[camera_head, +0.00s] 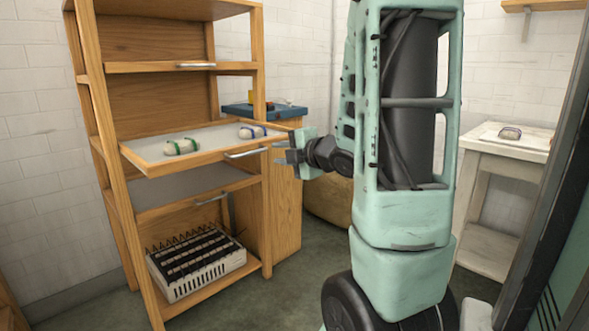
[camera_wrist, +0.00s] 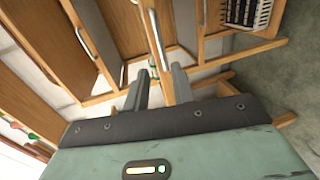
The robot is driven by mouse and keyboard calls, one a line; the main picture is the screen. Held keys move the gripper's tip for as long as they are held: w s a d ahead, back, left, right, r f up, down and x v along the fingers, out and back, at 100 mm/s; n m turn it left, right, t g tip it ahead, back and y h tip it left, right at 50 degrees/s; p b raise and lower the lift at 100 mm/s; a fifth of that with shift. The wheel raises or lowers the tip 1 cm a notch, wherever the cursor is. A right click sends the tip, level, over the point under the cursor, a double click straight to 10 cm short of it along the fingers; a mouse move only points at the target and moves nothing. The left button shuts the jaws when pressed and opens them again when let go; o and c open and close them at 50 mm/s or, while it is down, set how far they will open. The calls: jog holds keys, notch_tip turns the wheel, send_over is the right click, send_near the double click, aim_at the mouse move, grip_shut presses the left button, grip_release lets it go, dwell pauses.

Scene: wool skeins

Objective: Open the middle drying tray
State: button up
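The middle drying tray (camera_head: 150,161) is a wooden-framed tray with a pale bed, standing out well forward of the rack's posts. Two wool skeins lie on it, one green-banded (camera_head: 181,147) and one blue-banded (camera_head: 252,131). Its silver handle (camera_head: 246,153) is on the front rail; a silver handle also shows ahead of my fingers in the wrist view (camera_wrist: 157,38). My gripper (camera_head: 283,152) is at the right end of that handle. Its two fingers (camera_wrist: 158,78) are apart, with nothing seen held between them. I cannot tell whether they touch the tray.
The wooden rack (camera_head: 92,95) has an upper tray (camera_head: 135,67) and a lower tray (camera_head: 170,207). A crate with dark rods (camera_head: 197,265) sits on its bottom shelf. A wooden cabinet (camera_head: 285,205) stands behind my gripper. A pale table (camera_head: 508,152) is at right.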

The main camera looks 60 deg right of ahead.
jog(key=b+v, duration=0.2)
jog(key=v, duration=0.2)
jog(key=shift+s, duration=0.15)
dwell(0.6)
